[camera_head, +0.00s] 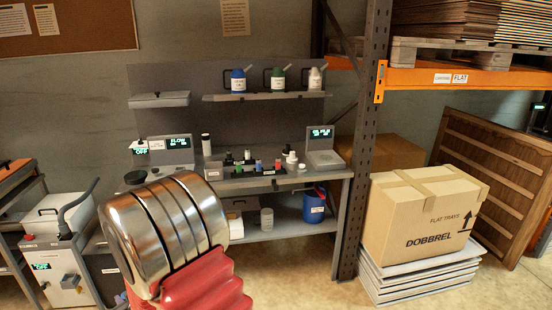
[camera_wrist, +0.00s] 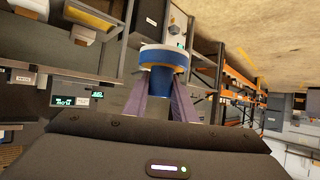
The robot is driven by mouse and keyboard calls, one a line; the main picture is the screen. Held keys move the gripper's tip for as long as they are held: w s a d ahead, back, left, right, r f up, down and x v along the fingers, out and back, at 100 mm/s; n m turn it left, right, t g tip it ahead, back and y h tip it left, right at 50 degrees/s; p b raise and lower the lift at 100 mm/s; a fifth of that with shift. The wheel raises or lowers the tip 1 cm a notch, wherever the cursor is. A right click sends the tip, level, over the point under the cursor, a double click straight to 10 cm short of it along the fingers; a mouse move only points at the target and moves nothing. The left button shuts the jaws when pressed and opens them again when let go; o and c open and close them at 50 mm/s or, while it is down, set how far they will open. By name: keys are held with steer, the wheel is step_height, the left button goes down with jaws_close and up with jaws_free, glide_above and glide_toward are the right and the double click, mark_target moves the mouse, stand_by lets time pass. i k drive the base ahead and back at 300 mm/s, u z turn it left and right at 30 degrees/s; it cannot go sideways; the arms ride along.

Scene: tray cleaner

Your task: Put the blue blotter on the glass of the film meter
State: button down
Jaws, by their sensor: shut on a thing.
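In the head view my arm's metal and red links fill the lower left, and the gripper and blotter are not visible. Two grey bench devices with lit displays stand on the workbench, one at left (camera_head: 172,156) and one at right (camera_head: 325,158). I cannot tell for sure which is the film meter, and its glass is not clear.
Small bottles and a dark rack (camera_head: 255,169) stand between the devices. Three jugs (camera_head: 278,80) stand on the upper shelf. A grey rack post (camera_head: 365,150) and a cardboard box (camera_head: 420,215) stand to the right. Floor is clear before the bench's right end.

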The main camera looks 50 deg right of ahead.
mark_target(325, 158)
steer(key=u, duration=0.95)
steer(key=i, duration=0.1)
steer(key=z, duration=2.45)
steer(key=i, duration=1)
steer(key=u, duration=0.15)
steer(key=k, duration=0.8)
